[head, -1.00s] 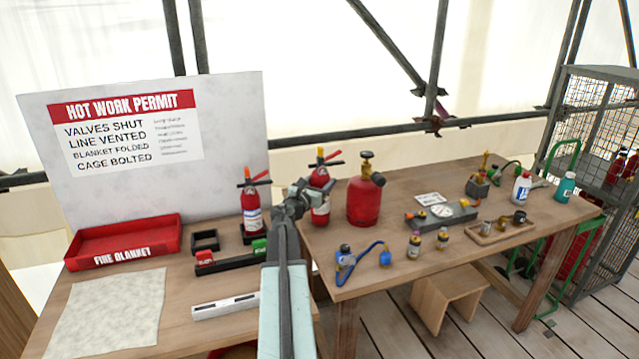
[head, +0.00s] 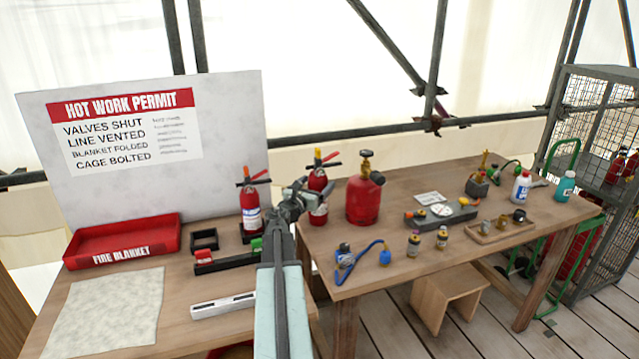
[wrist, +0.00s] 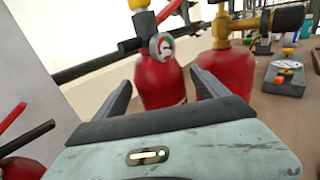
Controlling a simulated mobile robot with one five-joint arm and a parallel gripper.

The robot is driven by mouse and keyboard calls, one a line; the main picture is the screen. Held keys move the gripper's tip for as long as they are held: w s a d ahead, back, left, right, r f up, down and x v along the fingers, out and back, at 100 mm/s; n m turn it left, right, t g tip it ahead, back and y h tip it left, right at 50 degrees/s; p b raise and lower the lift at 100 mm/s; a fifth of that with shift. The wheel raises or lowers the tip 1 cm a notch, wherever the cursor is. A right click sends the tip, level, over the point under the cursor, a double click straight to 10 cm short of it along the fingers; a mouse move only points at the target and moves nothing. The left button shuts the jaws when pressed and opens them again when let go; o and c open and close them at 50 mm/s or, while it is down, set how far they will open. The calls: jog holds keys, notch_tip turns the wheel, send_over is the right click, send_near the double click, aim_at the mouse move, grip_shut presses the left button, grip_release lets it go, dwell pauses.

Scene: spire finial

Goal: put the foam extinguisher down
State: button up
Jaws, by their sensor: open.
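A red extinguisher with a yellow top and red and black levers (head: 318,182) stands upright at the left end of the right-hand table, partly hidden behind my gripper. In the wrist view it is straight ahead (wrist: 160,85), with a round gauge on its neck. My gripper (wrist: 162,80) is open, with one finger on each side of its body; I cannot tell if they touch it. A second red extinguisher (head: 250,208) with an orange top and pale label stands left of it by the white board. I cannot read which is the foam one.
A larger red cylinder (head: 365,202) stands close to the right. A gauge block (head: 440,217), blue hose (head: 362,262) and small bottles share that table (head: 400,280). The left table holds a red fire blanket tray (head: 123,240), a low rack (head: 225,265) and a white bar (head: 222,305).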

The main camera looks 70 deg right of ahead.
jog(key=a, duration=1)
jog(key=shift+w+a, duration=0.25)
jog(key=shift+w, duration=0.2)
